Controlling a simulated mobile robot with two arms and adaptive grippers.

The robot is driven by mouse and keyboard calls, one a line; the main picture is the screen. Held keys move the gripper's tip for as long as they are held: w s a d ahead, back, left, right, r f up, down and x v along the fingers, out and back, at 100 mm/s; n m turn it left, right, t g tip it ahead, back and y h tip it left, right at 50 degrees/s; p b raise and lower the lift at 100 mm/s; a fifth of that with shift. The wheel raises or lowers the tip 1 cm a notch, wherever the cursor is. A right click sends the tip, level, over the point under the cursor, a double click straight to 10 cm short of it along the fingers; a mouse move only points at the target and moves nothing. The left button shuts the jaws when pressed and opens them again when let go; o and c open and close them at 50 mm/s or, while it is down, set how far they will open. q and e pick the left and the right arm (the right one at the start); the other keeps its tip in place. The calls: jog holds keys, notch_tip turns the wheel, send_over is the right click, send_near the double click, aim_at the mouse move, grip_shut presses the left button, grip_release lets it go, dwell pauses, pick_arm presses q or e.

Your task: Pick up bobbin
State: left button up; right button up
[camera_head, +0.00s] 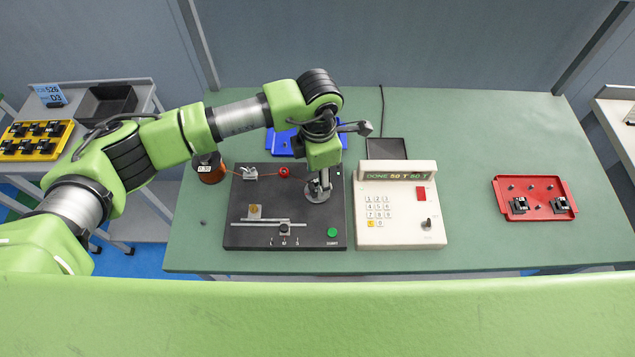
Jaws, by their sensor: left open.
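My left gripper (322,181) points down over the right part of the dark coil winder (285,208). It is open, beside a round silver metal part (317,195) of the winder; its fingers are small and partly hidden by my wrist. I cannot make out a bobbin between the fingers. Black bobbins (519,205) and (560,205) sit at the front of a red tray (535,187) on the right of the green table. Several dark bobbins lie in a yellow tray (60,150) on the left side table. My right gripper is not in view.
A white control box (400,205) with keypad and a lit "DONE" display stands right of the winder. A blue tray (283,146) lies behind my wrist, with a dark flat pad (387,149) at its right. An orange-brown spool (209,168) stands left. The green table (470,130) is clear at back right.

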aim_at(317, 183)
pick_arm(q)
notch_tip(317, 183, down, 2)
jog(key=shift+a+f+p, duration=0.1)
jog(key=shift+p, duration=0.3)
jog(key=shift+f, duration=0.5)
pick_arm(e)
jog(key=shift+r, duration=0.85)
pick_arm(q)
jog(key=shift+c, duration=0.4)
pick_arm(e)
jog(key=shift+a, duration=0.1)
pick_arm(q)
jog(key=c, duration=0.6)
jog(key=shift+c, duration=1.2)
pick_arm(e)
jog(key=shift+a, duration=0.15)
